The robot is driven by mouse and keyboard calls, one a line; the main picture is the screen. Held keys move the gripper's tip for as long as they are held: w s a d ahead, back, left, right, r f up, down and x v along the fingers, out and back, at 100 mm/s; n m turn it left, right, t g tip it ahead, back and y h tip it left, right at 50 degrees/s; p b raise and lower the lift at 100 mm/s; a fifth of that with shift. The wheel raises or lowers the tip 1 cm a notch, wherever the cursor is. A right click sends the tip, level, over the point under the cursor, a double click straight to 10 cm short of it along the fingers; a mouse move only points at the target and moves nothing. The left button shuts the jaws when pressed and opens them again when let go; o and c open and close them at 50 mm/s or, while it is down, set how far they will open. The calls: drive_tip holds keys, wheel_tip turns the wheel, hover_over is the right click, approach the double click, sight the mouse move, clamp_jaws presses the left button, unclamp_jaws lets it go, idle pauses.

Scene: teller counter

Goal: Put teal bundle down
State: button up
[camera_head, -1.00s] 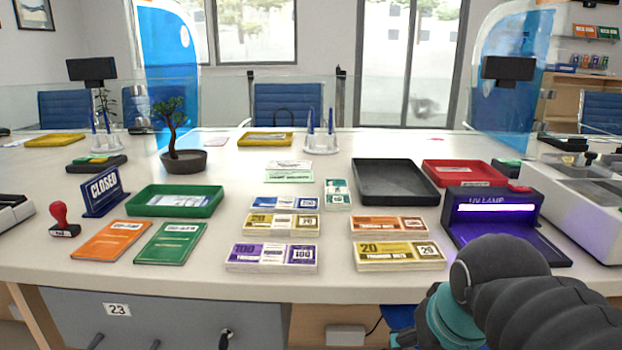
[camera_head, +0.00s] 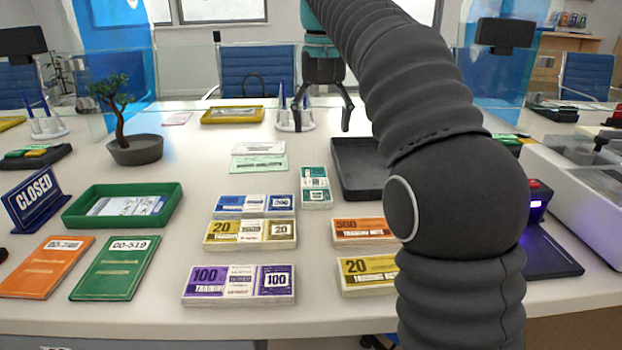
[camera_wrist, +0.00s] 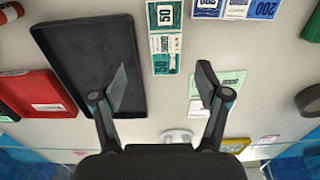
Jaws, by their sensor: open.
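The teal bundle (camera_head: 315,187) lies flat on the counter, between the blue bundle and the black tray. It also shows in the wrist view (camera_wrist: 165,40), upper middle, marked 50. My gripper (camera_head: 322,122) hangs above the counter behind the teal bundle, fingers pointing down. Its jaws are open and nothing is between them. In the wrist view my gripper (camera_wrist: 163,80) has its fingers spread, with the teal bundle beyond and between the tips. The black tray (camera_head: 342,178) is partly hidden by my arm.
Blue (camera_head: 255,205), gold (camera_head: 250,235), purple (camera_head: 240,285) and orange (camera_head: 362,232) bundles lie nearby. A pen holder (camera_head: 290,124) stands close behind my gripper. A green tray (camera_head: 75,215) and bonsai (camera_head: 135,150) are left. The red tray (camera_wrist: 35,95) shows beside the black one.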

drive_tip(key=w, duration=0.1)
drive_tip(key=b, duration=0.3)
hover_over(316, 188)
drive_tip(key=f, duration=0.8)
drive_tip(key=shift+w+a, duration=0.1)
drive_tip(key=shift+w, duration=0.15)
drive_tip(key=shift+s+f+b, duration=0.2)
drive_tip(key=shift+f+b, duration=0.7)
drive_tip(key=shift+f, duration=1.95)
drive_tip(key=c, duration=1.1)
drive_tip(key=shift+r, duration=0.1)
